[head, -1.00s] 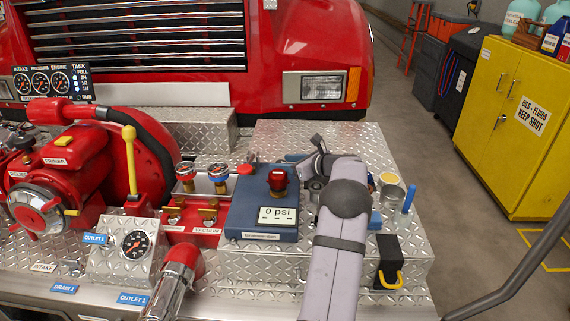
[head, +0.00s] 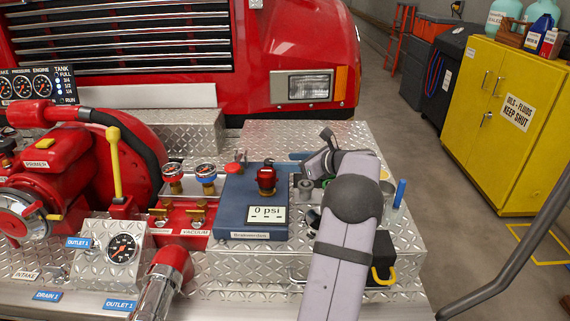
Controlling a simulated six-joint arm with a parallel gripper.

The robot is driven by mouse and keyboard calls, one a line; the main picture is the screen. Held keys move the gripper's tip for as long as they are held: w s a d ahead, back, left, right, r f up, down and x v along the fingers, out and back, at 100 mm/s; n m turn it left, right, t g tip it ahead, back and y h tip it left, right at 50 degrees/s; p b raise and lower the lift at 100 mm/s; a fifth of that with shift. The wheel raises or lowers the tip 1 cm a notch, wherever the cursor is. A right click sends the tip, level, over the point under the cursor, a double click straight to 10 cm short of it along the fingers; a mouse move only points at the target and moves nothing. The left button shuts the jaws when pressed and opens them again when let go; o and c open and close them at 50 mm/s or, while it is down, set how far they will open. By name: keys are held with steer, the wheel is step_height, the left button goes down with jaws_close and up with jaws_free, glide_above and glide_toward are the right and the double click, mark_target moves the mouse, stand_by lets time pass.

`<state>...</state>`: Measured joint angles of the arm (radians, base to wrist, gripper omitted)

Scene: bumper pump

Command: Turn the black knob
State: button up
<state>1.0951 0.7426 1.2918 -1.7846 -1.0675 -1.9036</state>
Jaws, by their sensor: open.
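I cannot clearly make out a black knob. A dark rounded part (head: 313,219) shows at the left edge of my arm, mostly hidden by it; I cannot tell what it is. My gripper (head: 319,153) is open above the diamond-plate top, right of the blue gauge box (head: 225,205), and looks empty. The box carries a 0 psi display (head: 267,214) and a red fitting (head: 266,178) on its top. My grey arm covers much of the plate right of the box.
Right of my arm stand a black block with a yellow loop (head: 384,258) and a blue upright pin (head: 399,193). A yellow cabinet (head: 480,130) stands far right.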

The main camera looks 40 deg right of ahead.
steer(key=w+d+r+m+t+h+b, duration=0.1)
steer(key=w+d+r+m+h+b, duration=0.15)
steer(key=d+r+m+h, duration=0.8)
steer(key=s+d+r+m+g+h+b, duration=0.1)
steer(key=s+d+m+g+h+b, duration=0.15)
steer(key=d+m, duration=0.45)
steer(key=m+g+y+b, duration=0.45)
steer(key=m+y, duration=0.45)
steer(key=m, duration=1.4)
glide_toward(270, 161)
steer(key=shift+w+d+f+t+b, duration=0.1)
steer(key=shift+f+t+b, duration=0.35)
steer(key=shift+f, duration=0.2)
steer(key=shift+p+x, duration=0.65)
steer(key=shift+x, duration=3.05)
